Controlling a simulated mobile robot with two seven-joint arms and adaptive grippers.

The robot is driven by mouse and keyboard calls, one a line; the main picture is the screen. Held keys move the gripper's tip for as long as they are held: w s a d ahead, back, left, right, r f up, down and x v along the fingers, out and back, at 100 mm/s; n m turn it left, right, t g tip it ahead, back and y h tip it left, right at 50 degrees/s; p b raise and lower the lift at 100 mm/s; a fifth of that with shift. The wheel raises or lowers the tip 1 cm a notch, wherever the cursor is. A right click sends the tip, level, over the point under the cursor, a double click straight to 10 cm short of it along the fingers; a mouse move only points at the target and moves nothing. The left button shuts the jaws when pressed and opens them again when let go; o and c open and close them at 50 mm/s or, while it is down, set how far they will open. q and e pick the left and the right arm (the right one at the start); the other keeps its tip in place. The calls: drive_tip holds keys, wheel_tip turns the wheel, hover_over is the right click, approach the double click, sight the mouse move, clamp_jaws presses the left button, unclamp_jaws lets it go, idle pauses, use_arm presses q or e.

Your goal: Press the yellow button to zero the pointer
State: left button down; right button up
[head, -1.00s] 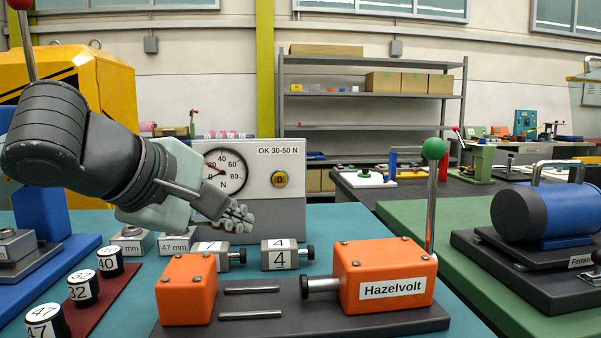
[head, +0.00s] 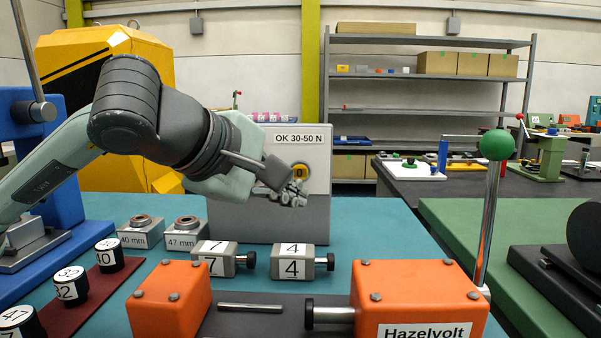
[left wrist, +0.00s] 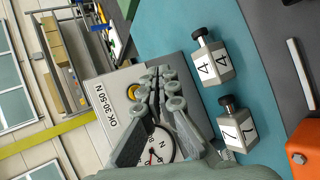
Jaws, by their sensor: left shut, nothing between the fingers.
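The yellow button (head: 300,171) is on the front of a light grey gauge box (head: 262,150) labelled "OK 30-50 N". It also shows in the left wrist view (left wrist: 133,92), partly behind the fingers. My left gripper (head: 292,194) is shut and empty. Its fingertips are in front of the box, just below the button in the head view; whether they touch the box I cannot tell. The round white dial (left wrist: 160,147) with its red pointer is hidden behind my gripper in the head view and partly covered by the fingers in the left wrist view. My right gripper is not in view.
Grey blocks marked 7 (head: 222,259) and 4 (head: 299,262) stand in front of the box. Nearer is an orange Hazelvolt fixture (head: 412,295) with a green-knobbed lever (head: 497,145). Teal table is free right of the box.

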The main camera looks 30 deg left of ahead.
sight(296, 175)
use_arm(q)
drive_tip(key=w+a, duration=0.1)
drive_tip(key=w, duration=0.1)
drive_tip(key=w+a, duration=0.1)
drive_tip(key=w, duration=0.1)
drive_tip(key=w+a+p, duration=0.1)
drive_tip(key=w, duration=0.1)
drive_tip(key=shift+w+a, duration=0.1)
drive_tip(key=shift+w, duration=0.2)
drive_tip(key=shift+w+a, duration=0.3)
drive_tip(key=shift+w, duration=0.3)
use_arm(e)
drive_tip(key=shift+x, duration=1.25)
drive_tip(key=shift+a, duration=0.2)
use_arm(q)
drive_tip(key=shift+w, duration=0.1)
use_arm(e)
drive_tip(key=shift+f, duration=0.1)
use_arm(q)
drive_tip(key=shift+w+a, duration=0.15)
drive_tip(key=shift+w, duration=0.1)
